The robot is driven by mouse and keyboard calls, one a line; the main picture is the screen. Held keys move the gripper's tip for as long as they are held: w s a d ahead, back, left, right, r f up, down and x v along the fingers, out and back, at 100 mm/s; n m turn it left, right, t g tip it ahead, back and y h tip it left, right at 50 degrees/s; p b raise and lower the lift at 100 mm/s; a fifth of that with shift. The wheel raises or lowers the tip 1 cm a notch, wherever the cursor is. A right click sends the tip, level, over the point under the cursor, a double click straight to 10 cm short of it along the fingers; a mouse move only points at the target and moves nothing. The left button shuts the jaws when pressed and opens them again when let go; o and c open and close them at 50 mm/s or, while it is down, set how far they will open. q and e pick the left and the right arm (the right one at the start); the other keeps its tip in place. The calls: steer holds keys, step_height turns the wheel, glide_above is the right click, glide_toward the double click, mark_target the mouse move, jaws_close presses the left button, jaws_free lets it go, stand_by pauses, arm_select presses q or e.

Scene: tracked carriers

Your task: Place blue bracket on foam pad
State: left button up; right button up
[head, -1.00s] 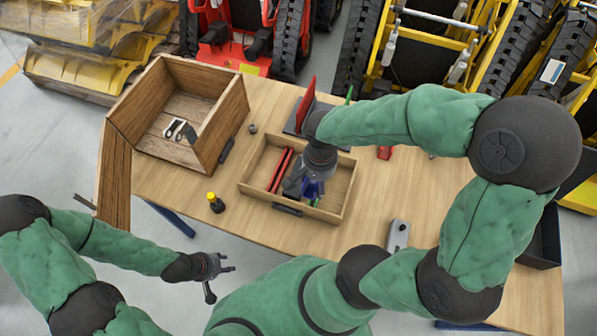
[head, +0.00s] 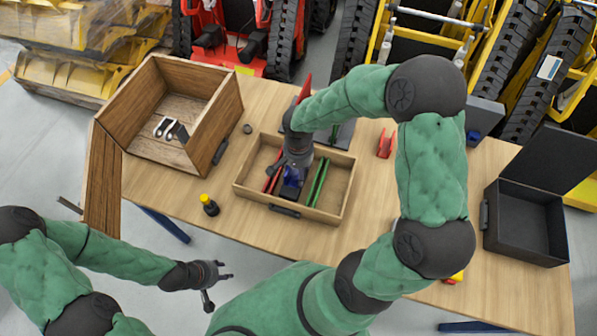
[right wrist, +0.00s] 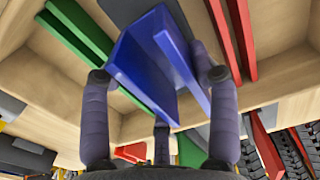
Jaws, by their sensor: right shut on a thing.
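My right gripper (right wrist: 159,75) is shut on the blue bracket (right wrist: 146,70), an angled piece with two flat faces. In the head view the bracket (head: 291,174) shows partly below that gripper, over the wooden tray (head: 338,213). A dark grey flat piece (head: 290,191) lies under it in the tray, perhaps the foam pad; I cannot tell whether the bracket touches it. Long red pieces (head: 270,180) lie left of it and long green pieces (head: 319,182) right. My left gripper (head: 226,271) is open and empty in front of the table.
An open wooden box (head: 217,125) stands at the table's left. A yellow-capped bottle (head: 209,205) stands left of the tray. A red clip (head: 385,144) lies behind it to the right. An open black case (head: 526,222) is at the right. Vehicles stand behind the table.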

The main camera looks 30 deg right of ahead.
steer(key=shift+f, duration=0.35)
steer(key=shift+f, duration=0.15)
steer(key=o, duration=1.4)
steer(key=shift+o, duration=0.2)
steer(key=shift+r, duration=0.2)
step_height(320, 180, up, 12)
steer(key=p, duration=0.3)
